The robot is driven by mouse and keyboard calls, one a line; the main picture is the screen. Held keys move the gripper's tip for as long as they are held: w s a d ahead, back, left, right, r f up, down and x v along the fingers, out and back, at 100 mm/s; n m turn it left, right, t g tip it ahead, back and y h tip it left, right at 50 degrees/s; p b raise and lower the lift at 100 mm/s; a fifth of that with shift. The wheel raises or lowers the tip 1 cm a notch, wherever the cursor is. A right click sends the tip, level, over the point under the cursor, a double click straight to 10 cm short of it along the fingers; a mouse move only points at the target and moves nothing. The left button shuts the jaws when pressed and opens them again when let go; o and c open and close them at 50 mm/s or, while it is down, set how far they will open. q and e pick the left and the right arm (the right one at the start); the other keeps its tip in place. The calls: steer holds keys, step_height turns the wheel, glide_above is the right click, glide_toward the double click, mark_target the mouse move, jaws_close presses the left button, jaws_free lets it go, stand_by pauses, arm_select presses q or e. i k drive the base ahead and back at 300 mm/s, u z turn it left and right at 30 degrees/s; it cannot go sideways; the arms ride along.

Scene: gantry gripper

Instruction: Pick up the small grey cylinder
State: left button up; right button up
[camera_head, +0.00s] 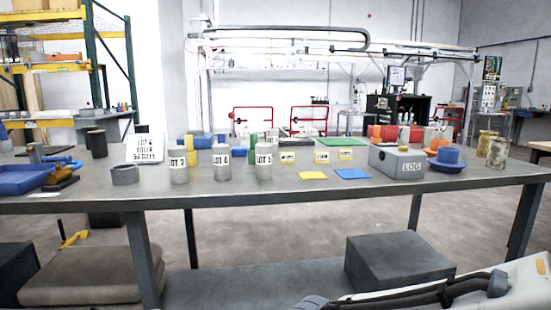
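Several grey cylinders stand upright on the long grey table (330,192). Three tall light grey ones carry white LOT labels: the left labelled cylinder (178,174), the middle labelled cylinder (221,172) and the right labelled cylinder (264,172). A short, wide, darker grey cylinder (125,175) sits left of them near the front edge; it looks ring-like. I cannot tell which one is the small grey cylinder.
A blue tray (25,180) lies at the left. A lot sign (145,148) stands behind the cylinders. Yellow (312,176) and blue (352,174) squares lie flat near the front edge. A grey LOG box (397,162) and a blue cup (448,156) stand to the right.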

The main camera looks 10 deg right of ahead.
mark_target(222, 153)
steer(key=u, duration=1.9)
steer(key=i, duration=1.2)
steer(key=z, duration=1)
